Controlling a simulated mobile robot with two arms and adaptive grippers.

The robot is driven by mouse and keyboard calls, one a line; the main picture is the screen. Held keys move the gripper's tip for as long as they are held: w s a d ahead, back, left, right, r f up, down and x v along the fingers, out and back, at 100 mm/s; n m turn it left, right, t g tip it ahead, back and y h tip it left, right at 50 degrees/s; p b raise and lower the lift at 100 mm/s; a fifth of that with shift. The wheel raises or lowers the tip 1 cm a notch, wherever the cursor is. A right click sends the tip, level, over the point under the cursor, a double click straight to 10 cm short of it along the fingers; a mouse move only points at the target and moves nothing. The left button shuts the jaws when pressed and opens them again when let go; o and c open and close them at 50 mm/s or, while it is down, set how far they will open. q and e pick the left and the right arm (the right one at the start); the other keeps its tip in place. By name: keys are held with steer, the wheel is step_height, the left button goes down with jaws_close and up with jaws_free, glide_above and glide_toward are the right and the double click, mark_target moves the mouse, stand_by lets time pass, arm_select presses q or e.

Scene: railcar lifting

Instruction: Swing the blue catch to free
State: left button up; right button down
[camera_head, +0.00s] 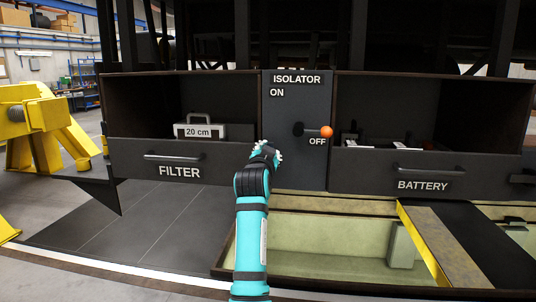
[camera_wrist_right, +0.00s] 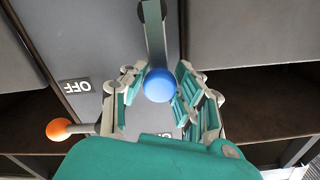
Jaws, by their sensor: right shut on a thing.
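The blue catch is a grey bar ending in a blue ball (camera_wrist_right: 159,85), seen in the right wrist view. The bar runs from the ball to a dark pivot at the top of that view. My right gripper (camera_wrist_right: 157,92) has its teal-padded fingers on both sides of the ball, shut on it. In the head view my right gripper (camera_head: 264,152) is at the lower left edge of the isolator panel (camera_head: 297,170) and hides the catch. My left gripper is in neither view.
The isolator lever's orange knob (camera_head: 327,132) points right beside OFF, close to my right gripper. An open pit (camera_head: 320,240) lies below.

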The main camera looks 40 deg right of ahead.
steer(key=c, duration=1)
jaws_free()
steer(key=shift+s+a, duration=0.15)
steer(key=v, duration=1.1)
steer(key=shift+s+a, duration=0.2)
steer(key=shift+s, duration=0.05)
steer(key=shift+w+f, duration=0.1)
